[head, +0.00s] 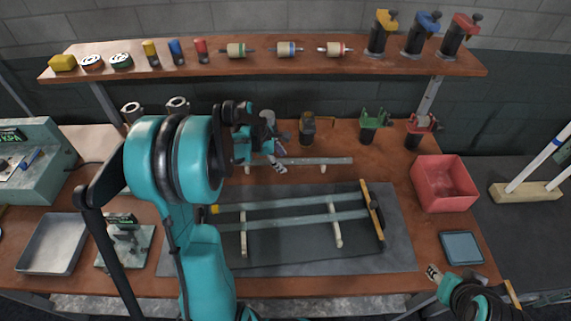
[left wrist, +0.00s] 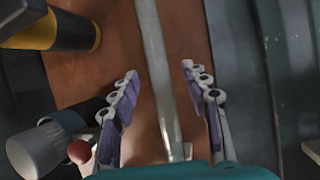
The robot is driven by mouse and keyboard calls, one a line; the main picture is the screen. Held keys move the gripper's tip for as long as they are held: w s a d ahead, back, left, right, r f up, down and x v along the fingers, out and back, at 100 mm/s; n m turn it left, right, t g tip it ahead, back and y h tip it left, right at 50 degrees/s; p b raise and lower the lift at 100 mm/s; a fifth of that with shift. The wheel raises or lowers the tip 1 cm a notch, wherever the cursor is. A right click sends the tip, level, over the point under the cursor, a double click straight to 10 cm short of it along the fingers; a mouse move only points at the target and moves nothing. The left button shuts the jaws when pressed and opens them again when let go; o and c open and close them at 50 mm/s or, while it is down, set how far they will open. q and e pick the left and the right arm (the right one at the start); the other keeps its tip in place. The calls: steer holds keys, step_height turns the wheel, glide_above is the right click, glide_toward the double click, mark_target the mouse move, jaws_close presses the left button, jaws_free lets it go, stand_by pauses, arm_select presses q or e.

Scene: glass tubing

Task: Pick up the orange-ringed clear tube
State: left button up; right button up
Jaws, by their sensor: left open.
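A clear glass tube (head: 318,161) lies across small white supports behind the dark mat. My left gripper (head: 279,160) is open over its left part. In the left wrist view this tube (left wrist: 152,50) runs between the open fingers of my left gripper (left wrist: 160,73), apart from both. I see no orange ring on it. Two more clear tubes, a rear one (head: 290,203) and a front one (head: 285,222), lie on white supports on the mat. The rear one has a yellow-orange band at its left end. My right gripper (head: 434,273) is at the lower right, its jaws unclear.
A dark cylinder with a yellow band (left wrist: 95,36) and a grey cylinder with a red knob (left wrist: 78,150) stand close to the left finger in the wrist view. Green (head: 373,123) and red (head: 419,128) clamps stand at the back. A red bin (head: 443,200) is at right.

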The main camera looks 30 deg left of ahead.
arm_select(q)
steer(key=shift+r, duration=0.1)
steer(key=shift+c, duration=0.2)
jaws_close()
